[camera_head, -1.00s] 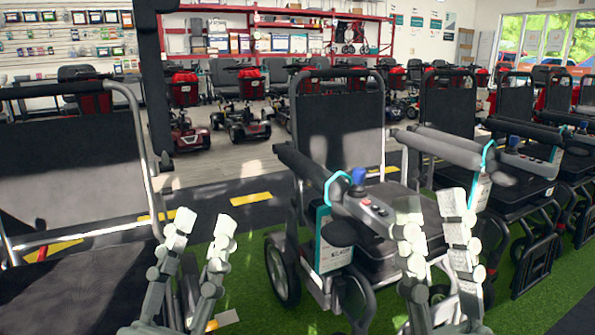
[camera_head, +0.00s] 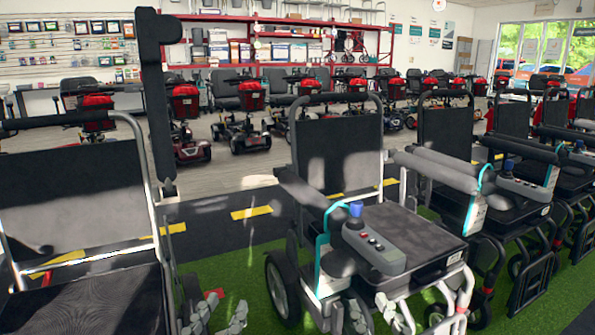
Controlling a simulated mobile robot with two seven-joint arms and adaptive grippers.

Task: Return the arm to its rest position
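My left gripper (camera_head: 217,315) shows only its grey fingertips at the bottom edge, left of centre. The fingertips stand apart with nothing between them. My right gripper (camera_head: 372,312) also shows only its fingertips at the bottom edge, in front of the lower frame of the middle wheelchair (camera_head: 338,155). Its fingertips stand apart and I see nothing held. The rest of both grippers and both arms is below the picture.
The middle wheelchair's joystick box (camera_head: 373,247) stands just beyond my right gripper. Another wheelchair (camera_head: 70,200) is close on the left. More wheelchairs (camera_head: 445,135) line the right. Green turf (camera_head: 235,280) shows between them, and scooters (camera_head: 240,120) stand behind.

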